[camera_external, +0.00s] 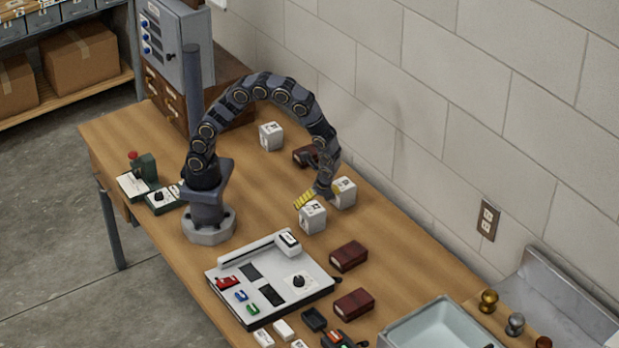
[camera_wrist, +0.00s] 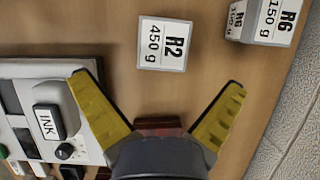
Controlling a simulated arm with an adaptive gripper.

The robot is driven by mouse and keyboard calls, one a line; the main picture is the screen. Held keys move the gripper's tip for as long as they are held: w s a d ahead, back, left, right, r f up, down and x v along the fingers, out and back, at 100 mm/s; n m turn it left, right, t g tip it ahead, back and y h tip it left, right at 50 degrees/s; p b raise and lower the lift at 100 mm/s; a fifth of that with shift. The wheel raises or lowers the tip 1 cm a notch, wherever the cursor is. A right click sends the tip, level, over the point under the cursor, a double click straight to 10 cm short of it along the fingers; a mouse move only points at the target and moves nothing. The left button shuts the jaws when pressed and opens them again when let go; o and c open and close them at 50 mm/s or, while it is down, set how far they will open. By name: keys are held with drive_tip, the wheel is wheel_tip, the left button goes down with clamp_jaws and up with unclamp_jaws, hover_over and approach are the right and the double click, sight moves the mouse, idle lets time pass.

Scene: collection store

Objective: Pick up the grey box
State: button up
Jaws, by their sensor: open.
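Several pale grey cube boxes with printed labels stand on the wooden table. In the wrist view, one box (camera_wrist: 164,44) reads "R2 450 g" and lies ahead of and between my open fingertips. A second box (camera_wrist: 262,20) reads "R6 150 g" and is cut off at the top right. In the external view, one box (camera_external: 313,218) is just below my gripper (camera_external: 318,199), and another (camera_external: 344,192) is close behind it, nearer the wall. A third box (camera_external: 271,136) stands farther back. My gripper is open with yellow finger pads (camera_wrist: 160,82) and holds nothing.
A control panel (camera_external: 262,270) with an ink pad lies left of the gripper. Dark red boxes (camera_external: 348,256) sit in front, and one dark box (camera_external: 306,156) is behind. The block wall (camera_external: 420,120) bounds the right side. A grey tub (camera_external: 400,342) stands at the front right.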

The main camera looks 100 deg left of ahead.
sight(314, 210)
drive_tip(key=x, duration=0.8)
drive_tip(key=shift+w, duration=0.2)
drive_tip(key=shift+c, duration=0.4)
drive_tip(key=c, duration=1)
drive_tip(key=shift+c, duration=0.2)
